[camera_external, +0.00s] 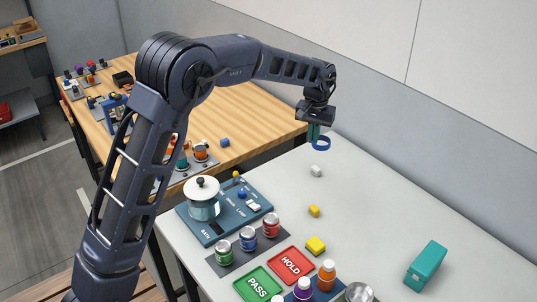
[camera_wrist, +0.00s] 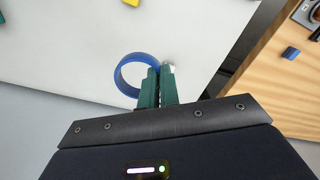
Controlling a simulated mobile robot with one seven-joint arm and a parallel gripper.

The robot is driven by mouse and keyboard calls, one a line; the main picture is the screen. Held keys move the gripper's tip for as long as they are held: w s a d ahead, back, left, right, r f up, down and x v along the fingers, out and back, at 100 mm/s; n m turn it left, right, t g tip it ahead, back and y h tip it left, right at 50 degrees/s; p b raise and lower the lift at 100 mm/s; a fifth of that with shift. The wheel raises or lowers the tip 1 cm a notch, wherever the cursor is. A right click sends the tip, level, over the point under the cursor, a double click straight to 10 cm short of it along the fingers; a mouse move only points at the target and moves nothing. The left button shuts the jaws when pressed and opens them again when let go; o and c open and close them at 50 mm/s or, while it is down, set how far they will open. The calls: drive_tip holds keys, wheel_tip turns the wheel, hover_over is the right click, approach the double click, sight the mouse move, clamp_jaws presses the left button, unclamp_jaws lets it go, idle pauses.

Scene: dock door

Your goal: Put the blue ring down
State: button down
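The blue ring (camera_external: 321,143) is a thin round band. It hangs at the fingertips of my gripper (camera_external: 313,131), above the far part of the light grey table (camera_external: 370,190). In the wrist view, the green fingers of my gripper (camera_wrist: 158,84) are close together with the right edge of the blue ring (camera_wrist: 120,75) between or against them. The ring extends to the left of the fingers. It looks held above the surface, though its exact height is hard to tell.
A teal box (camera_external: 426,266) stands at right. A blue panel with a pot (camera_external: 203,198) is at left. The table's right middle is clear.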

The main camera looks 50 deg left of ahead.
drive_tip(key=s+d+m, duration=0.3)
drive_tip(key=s+d, duration=0.1)
drive_tip(key=d, duration=1.1)
drive_tip(key=m, duration=0.3)
hover_over(343, 261)
drive_tip(key=f, duration=0.1)
wheel_tip(343, 261, down, 20)
drive_tip(key=shift+r, duration=0.1)
drive_tip(key=c, duration=2)
unclamp_jaws()
drive_tip(key=o, duration=0.4)
drive_tip(key=shift+c, duration=0.2)
